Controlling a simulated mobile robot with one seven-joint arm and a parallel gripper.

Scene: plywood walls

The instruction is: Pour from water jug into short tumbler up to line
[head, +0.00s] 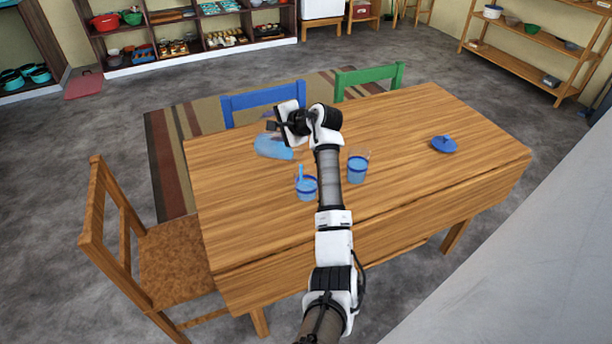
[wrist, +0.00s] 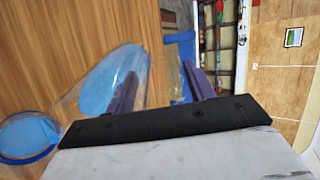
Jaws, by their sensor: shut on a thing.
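The water jug (head: 272,147) is clear with blue water in it. It is tipped over above the table, its mouth toward the short tumbler (head: 306,189). My gripper (head: 273,127) is shut on the jug, partly hidden by the wrist. A thin blue stream (head: 301,172) runs down from the jug into the tumbler, which holds blue water and has a darker blue band. In the wrist view the tilted jug (wrist: 98,90) lies by the fingers, and the tumbler (wrist: 28,137) is at the lower left. The exact water level against the line is hard to tell.
A taller glass (head: 357,170) with blue water stands right of my arm. A blue lid-like piece (head: 444,145) lies at the table's right. The wooden table (head: 420,190) is otherwise clear. Blue (head: 240,103) and green (head: 369,77) chairs stand behind, a wooden chair (head: 180,262) at left.

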